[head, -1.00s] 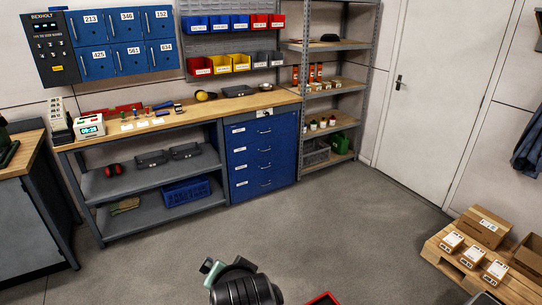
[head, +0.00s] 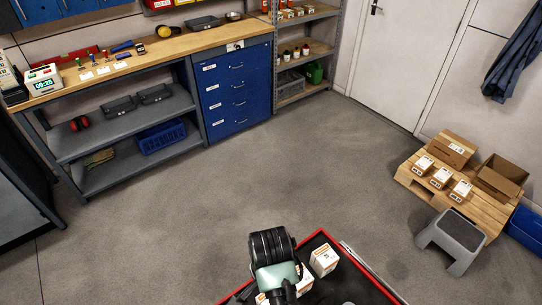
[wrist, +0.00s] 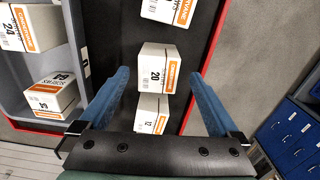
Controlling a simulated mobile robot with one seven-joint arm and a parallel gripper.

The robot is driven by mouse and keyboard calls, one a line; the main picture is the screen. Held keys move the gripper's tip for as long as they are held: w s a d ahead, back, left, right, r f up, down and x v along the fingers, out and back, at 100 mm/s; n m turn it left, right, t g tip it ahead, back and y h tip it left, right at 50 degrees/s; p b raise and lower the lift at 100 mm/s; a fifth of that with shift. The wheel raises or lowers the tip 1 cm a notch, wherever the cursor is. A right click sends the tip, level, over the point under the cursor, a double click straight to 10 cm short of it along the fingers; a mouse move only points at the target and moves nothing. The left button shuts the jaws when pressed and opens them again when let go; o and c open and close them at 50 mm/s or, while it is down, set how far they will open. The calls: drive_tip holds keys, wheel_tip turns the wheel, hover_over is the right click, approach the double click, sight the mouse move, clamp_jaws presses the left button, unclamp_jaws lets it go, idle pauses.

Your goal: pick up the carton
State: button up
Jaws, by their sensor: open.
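Several white cartons with orange bands lie on the dark top of a red-edged cart. In the wrist view, the carton marked 20 (wrist: 157,68) lies between and slightly beyond the tips of my gripper (wrist: 160,76), whose blue fingers are wide apart and hold nothing. A carton marked 12 (wrist: 151,112) lies nearer the palm, partly hidden by it. Another carton (wrist: 172,10) is at the top edge. In the head view, one carton (head: 323,260) shows right of my arm; my arm covers others and hides the fingertips.
A grey bin (wrist: 88,70) at left in the wrist view holds cartons marked 24 (wrist: 35,27) and 64 (wrist: 52,92). The cart's red rim (head: 362,264) borders its top. A grey step stool (head: 452,238) and a pallet (head: 487,212) with boxes stand right. The middle floor is clear.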

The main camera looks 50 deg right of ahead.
drive_tip(key=shift+s+a+f+p, duration=0.1)
drive_tip(key=shift+f+p, duration=0.3)
drive_tip(key=shift+f, duration=0.95)
drive_tip(key=shift+s+f+p, duration=0.1)
drive_tip(key=shift+f+p, duration=0.3)
drive_tip(key=shift+f, duration=0.9)
drive_tip(key=shift+c, duration=0.3)
clamp_jaws()
